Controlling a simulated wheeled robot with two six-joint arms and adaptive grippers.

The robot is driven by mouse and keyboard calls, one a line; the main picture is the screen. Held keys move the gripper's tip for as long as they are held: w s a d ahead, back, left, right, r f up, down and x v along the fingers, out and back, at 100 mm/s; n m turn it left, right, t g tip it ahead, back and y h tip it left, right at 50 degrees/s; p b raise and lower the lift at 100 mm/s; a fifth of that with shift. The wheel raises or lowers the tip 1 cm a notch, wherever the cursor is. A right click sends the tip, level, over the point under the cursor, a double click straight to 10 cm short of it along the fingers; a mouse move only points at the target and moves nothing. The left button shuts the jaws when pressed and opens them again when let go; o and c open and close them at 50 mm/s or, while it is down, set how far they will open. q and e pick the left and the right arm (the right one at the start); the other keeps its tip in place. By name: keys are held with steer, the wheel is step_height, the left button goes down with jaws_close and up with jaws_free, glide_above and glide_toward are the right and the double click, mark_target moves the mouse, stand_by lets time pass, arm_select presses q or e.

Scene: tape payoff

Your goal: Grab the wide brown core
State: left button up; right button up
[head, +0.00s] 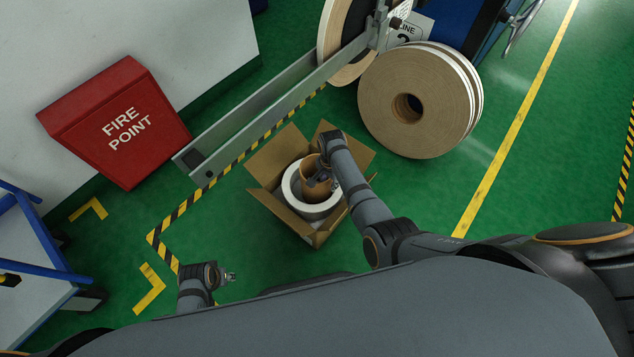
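The wide brown core (311,166) stands in an open cardboard box (268,158) on the green floor, next to or within a white ring-shaped roll (290,187). My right gripper (318,181) reaches into the box from the right and is at the core, overlapping its rim and opening. The wrist hides part of the core, and I cannot tell whether the fingers are closed on its wall. My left gripper (231,277) is low at the left, over the floor and away from the box. Its fingers are too small to tell open or shut.
A metal arm (262,100) of the payoff stand runs behind the box. Large brown rolls (385,103) stand at the upper right. A red fire point box (115,122) is at the left. A blue-framed table (25,260) is at the lower left. Floor right of the box is clear.

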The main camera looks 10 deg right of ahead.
mark_target(329, 185)
steer(key=f+b, duration=0.2)
steer(key=b, duration=0.1)
steer(key=w+f+b, duration=0.1)
steer(key=shift+d, duration=0.3)
steer(key=shift+f+b, duration=0.85)
steer(key=shift+b, duration=0.4)
steer(key=shift+f, duration=0.15)
arm_select(q)
steer(key=w+d+r+t+h, duration=0.1)
steer(key=d+r, duration=0.3)
steer(key=r, duration=0.4)
steer(key=shift+w+r, duration=0.2)
steer(key=shift+r, duration=0.1)
steer(key=shift+d, duration=0.1)
arm_select(e)
jaws_close()
